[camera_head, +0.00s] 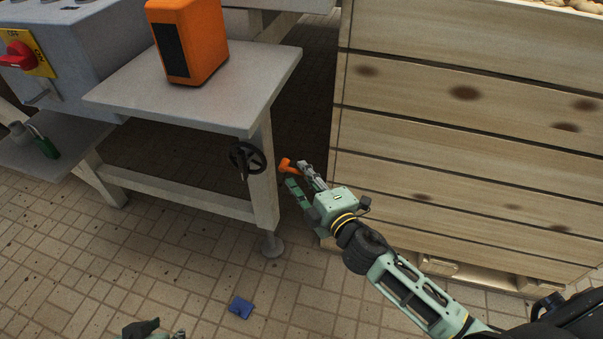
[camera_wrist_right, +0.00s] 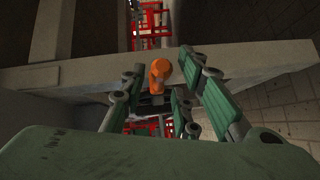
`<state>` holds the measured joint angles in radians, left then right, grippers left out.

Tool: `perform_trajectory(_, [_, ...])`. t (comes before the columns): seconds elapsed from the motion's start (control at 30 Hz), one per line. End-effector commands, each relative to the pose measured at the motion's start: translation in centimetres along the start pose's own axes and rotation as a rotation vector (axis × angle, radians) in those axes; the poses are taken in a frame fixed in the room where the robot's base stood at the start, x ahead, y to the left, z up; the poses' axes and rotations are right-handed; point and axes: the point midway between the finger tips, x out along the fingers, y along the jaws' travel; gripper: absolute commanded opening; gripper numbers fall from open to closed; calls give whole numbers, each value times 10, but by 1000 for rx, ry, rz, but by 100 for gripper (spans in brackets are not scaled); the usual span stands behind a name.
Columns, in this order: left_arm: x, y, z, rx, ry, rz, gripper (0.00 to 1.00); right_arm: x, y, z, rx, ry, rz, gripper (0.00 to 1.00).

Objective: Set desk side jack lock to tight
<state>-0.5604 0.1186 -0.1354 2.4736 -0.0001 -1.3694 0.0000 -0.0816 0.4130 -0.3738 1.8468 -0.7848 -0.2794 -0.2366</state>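An orange lever (camera_head: 287,166), apparently the jack lock, sticks out beside the leg of the grey table (camera_head: 190,85). It also shows in the right wrist view (camera_wrist_right: 160,75), near the fingertips and roughly between the finger sides. My right gripper (camera_head: 296,176) is open at the lever. I cannot tell whether a finger touches it. A black handwheel (camera_head: 247,158) is on the table's near corner, left of the lever. Only part of my left gripper (camera_head: 142,328) shows at the bottom edge of the head view, and its fingers are unclear.
A large wooden crate (camera_head: 460,140) stands close on the right, leaving a narrow gap beside the table. An orange box (camera_head: 205,45) sits on the table. A red switch (camera_head: 18,55) is at far left. A blue object (camera_head: 240,307) lies on the tiled floor.

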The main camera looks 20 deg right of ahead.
Motion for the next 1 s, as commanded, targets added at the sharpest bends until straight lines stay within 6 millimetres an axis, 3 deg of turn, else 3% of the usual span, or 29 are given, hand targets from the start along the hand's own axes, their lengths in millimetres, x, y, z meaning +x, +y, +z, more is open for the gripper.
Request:
perform_trajectory(0.2, [2,1,-10,1,40,2,31,16,0,0,2,-1,0,29])
perform_trajectory(0.47, [2,1,-11,1,44,3,31,17,0,0,3,-1,-1,29])
perform_trajectory(0.8, [2,2,-11,1,44,3,31,16,0,0,3,-1,-1,1])
perform_trajectory(1.0, [2,1,-10,1,43,3,31,16,0,0,3,-1,-1,0])
